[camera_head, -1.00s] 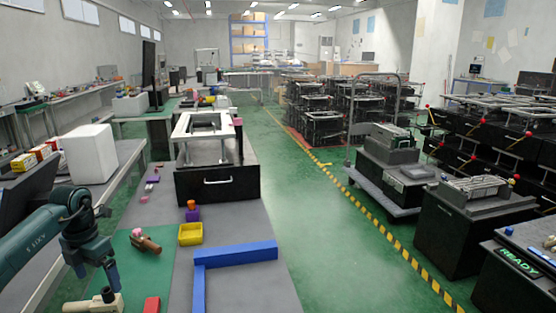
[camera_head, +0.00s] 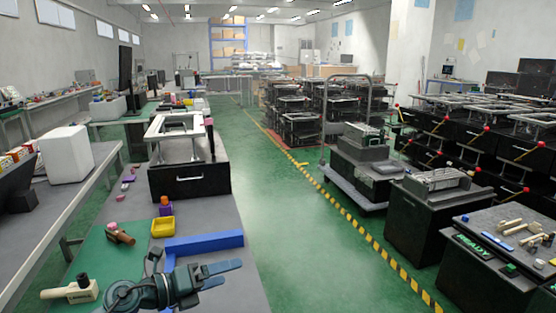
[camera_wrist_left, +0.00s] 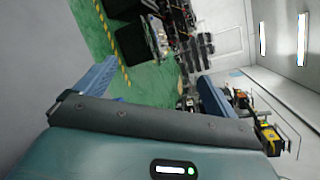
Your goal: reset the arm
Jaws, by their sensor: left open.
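My left gripper (camera_head: 224,274) shows low in the head view, over the front part of the grey table (camera_head: 240,295). Its two blue-grey fingers are apart and point to the right, with nothing between them. In the left wrist view my left gripper (camera_wrist_left: 156,72) also has its fingers spread, with open room, the floor and a far wall beyond them. It is nearer the camera than the blue angled block (camera_head: 205,244) and appears clear of it. My right gripper is not in view.
A green mat (camera_head: 105,250) holds a brown piece (camera_head: 120,234) and a beige block with a black knob (camera_head: 72,290). A yellow bin (camera_head: 163,227) and a black drawer unit (camera_head: 190,180) stand farther back. The green aisle to the right is clear.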

